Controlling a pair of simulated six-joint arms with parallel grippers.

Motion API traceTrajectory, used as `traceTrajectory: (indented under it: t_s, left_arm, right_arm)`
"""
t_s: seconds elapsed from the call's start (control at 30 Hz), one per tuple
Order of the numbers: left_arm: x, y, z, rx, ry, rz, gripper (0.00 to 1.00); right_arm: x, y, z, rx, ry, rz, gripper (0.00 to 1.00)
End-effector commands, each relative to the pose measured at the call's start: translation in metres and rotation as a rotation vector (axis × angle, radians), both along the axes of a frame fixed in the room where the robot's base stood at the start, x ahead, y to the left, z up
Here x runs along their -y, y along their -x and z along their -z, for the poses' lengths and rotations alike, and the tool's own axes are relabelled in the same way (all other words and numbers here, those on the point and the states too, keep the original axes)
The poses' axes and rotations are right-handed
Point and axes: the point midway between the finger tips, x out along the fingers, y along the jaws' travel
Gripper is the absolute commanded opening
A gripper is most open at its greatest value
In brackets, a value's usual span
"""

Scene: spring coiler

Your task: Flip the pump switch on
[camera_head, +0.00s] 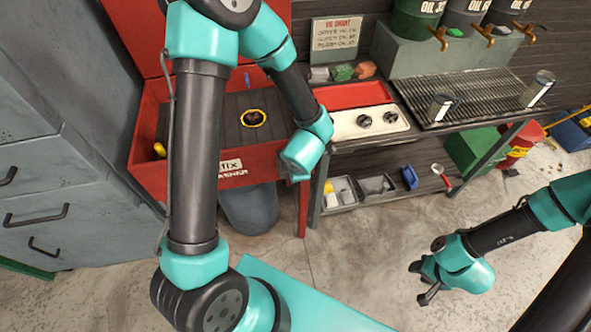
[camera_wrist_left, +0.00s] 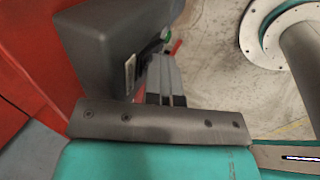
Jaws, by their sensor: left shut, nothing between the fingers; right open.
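The red parts washer (camera_head: 150,120) stands at the left of the bench, its lid up. In the left wrist view, its red side (camera_wrist_left: 30,70) is at the left. A dark grey box (camera_wrist_left: 105,45) stands out beside it, with a small green part (camera_wrist_left: 166,33) and a red part (camera_wrist_left: 176,47) near its far end. I cannot tell whether this is the pump switch, or its position. My left gripper (camera_wrist_left: 164,75) is shut and empty close beside the box; contact is unclear. The head view hides its fingers behind my wrist. My right gripper (camera_head: 420,283) is open and empty over the floor.
Small bins (camera_head: 340,193) sit on the lower shelf. Grey drawers (camera_head: 50,190) stand at left. The floor (camera_head: 370,240) in front is clear.

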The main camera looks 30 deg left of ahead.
Motion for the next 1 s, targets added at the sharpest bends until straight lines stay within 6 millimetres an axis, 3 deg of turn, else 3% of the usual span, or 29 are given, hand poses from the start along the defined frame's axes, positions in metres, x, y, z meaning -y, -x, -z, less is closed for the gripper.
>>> traceTrajectory:
  t_s: [0.37,0.7,1.0]
  left_arm:
    - [0.002,0.002,0.000,0.001,-0.001,0.002,0.00]
    - [0.030,0.028,-0.005,-0.001,-0.001,0.016,0.00]
    - [0.038,0.038,-0.044,0.005,0.001,0.009,0.00]
  right_arm:
    - [0.000,0.000,0.000,0.000,0.000,0.000,0.43]
    - [0.000,0.000,0.000,0.000,0.000,0.000,0.43]
    - [0.000,0.000,0.000,0.000,0.000,0.000,0.43]
